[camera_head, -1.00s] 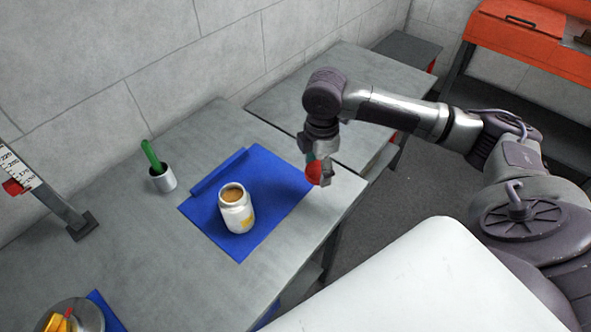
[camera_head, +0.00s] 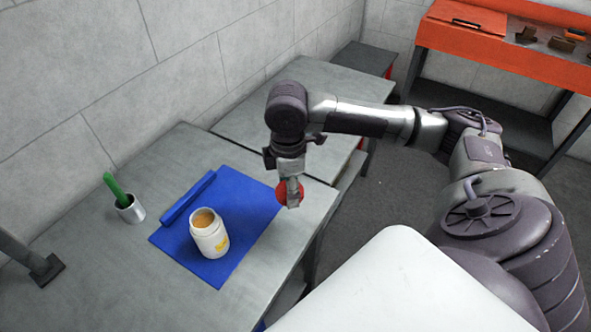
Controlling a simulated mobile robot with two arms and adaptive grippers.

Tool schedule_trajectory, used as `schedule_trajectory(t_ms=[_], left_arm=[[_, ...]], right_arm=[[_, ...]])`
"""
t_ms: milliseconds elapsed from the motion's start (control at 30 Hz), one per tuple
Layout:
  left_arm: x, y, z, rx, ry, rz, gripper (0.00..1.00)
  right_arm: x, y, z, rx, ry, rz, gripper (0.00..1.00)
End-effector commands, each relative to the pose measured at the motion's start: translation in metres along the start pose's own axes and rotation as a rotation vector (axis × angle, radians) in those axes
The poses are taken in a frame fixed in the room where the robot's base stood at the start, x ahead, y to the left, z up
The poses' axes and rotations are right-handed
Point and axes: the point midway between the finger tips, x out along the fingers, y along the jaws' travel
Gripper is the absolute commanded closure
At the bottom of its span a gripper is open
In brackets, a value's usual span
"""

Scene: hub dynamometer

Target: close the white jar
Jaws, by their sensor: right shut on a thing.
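The white jar (camera_head: 209,237) stands upright and open on a blue mat (camera_head: 247,207), with brownish contents showing at its mouth and a yellow mark on its side. My right gripper (camera_head: 290,195) is shut on a red round lid (camera_head: 284,192), which it holds tilted on edge near the right edge of the mat. The lid is to the right of the jar and apart from it. The fingers hide part of the lid. My left gripper is not in view.
A dark stand (camera_head: 42,268) is at the far left. An orange workbench (camera_head: 500,50) is at the back right.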

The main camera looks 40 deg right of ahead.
Motion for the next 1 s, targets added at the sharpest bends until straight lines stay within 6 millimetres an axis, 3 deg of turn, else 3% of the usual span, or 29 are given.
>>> schedule_trajectory(t_ms=[200, 500, 700, 1000], left_arm=[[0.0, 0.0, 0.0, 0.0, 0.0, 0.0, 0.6], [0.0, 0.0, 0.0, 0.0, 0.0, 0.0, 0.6], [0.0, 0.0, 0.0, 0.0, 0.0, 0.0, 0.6], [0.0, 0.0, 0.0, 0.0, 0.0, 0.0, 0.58]], right_arm=[[-0.013, -0.033, -0.039, 0.453, 0.005, -0.007, 0.46], [-0.029, -0.069, -0.069, 0.976, 0.001, 0.007, 0.46], [-0.033, -0.077, -0.074, 1.118, 0.002, 0.015, 0.46], [-0.033, -0.077, -0.074, 1.134, 0.002, 0.016, 0.46]])
